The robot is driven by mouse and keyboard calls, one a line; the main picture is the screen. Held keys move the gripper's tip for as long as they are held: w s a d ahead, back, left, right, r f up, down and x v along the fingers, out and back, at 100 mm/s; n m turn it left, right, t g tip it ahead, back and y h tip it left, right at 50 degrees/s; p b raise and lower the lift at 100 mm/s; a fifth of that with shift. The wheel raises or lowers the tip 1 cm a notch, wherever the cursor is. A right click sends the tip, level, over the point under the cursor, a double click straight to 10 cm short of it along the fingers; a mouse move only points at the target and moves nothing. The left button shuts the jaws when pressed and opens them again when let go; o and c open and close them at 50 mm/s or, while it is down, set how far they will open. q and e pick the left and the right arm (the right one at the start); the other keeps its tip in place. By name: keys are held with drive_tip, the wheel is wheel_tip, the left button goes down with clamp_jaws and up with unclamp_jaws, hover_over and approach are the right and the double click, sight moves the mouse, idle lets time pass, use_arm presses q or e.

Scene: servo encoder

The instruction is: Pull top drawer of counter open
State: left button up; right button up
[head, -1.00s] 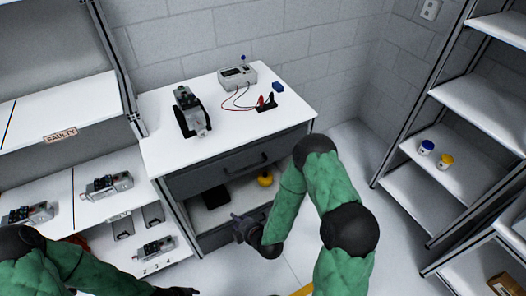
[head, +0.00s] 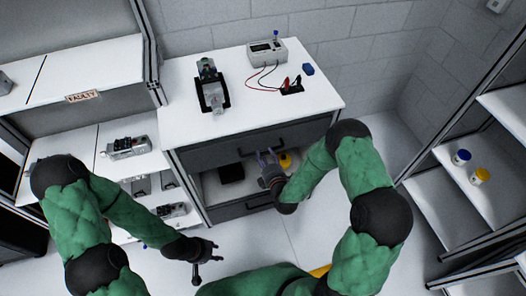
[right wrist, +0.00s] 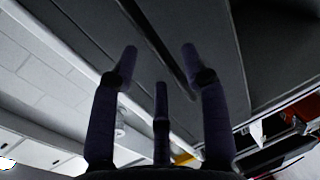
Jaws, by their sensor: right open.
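The counter (head: 240,88) has a white top and a dark grey top drawer (head: 215,152) that looks closed. The drawer has a dark bar handle (head: 286,136); in the right wrist view the handle (right wrist: 158,38) is a dark diagonal bar across the grey front. My right gripper (head: 267,155) is in front of the drawer, just below the handle, with its fingers spread. In the right wrist view my right gripper (right wrist: 160,62) has nothing between its fingers; contact with the handle cannot be told. My left gripper (head: 207,256) hangs empty in front of the left shelf, fingers apart.
An open compartment below the drawer holds a black box (head: 231,173) and a yellow object (head: 285,160). A meter (head: 266,51) with leads and a black device (head: 211,90) stand on the counter. Shelves flank it at left (head: 90,141) and right (head: 450,180).

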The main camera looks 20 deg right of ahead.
sight(263, 151)
drive_tip(key=shift+x, duration=1.9)
drive_tip(key=shift+c, duration=0.3)
clamp_jaws()
